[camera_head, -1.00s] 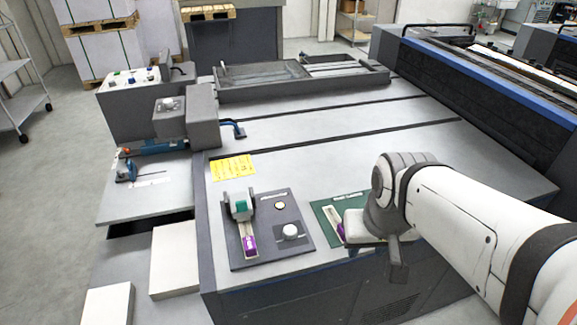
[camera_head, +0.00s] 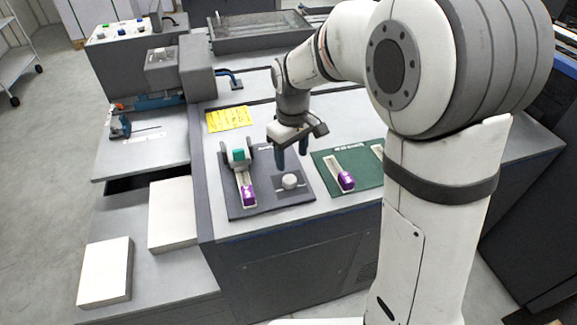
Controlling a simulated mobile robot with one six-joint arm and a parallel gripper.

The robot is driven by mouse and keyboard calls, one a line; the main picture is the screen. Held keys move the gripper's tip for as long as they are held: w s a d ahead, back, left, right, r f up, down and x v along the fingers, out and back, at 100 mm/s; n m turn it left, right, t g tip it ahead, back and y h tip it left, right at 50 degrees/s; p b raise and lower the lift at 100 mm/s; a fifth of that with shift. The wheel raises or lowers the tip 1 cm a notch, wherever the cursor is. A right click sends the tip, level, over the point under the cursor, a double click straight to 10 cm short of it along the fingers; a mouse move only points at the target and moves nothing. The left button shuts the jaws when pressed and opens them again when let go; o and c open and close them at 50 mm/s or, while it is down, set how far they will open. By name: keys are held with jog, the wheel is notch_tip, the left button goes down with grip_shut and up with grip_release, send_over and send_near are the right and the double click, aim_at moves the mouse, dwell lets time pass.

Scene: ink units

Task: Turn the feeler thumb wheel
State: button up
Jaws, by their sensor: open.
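A round white knob (camera_head: 291,182) sits on a dark grey panel (camera_head: 262,200) on the machine's top; I cannot tell for sure that it is the feeler thumb wheel. My gripper (camera_head: 292,158) points down with its dark fingers apart, just behind and above the knob in the picture. It holds nothing that I can see. Whether a finger touches the panel is unclear. On the panel's left side are a bracket with a green block (camera_head: 239,155) and a purple-ended strip (camera_head: 248,196). The light button behind the knob is hidden by my gripper.
A green mat (camera_head: 330,169) with another purple-ended strip (camera_head: 346,181) lies right of the panel. A yellow label (camera_head: 229,119) is behind it. My arm hides the right side.

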aim_at(289, 179)
jog(key=shift+w+a+f, duration=0.15)
jog(key=shift+a+f, duration=0.1)
jog(key=shift+f, duration=0.2)
notch_tip(289, 179, down, 7)
jog(key=shift+f, duration=0.2)
jog(key=shift+c, duration=0.5)
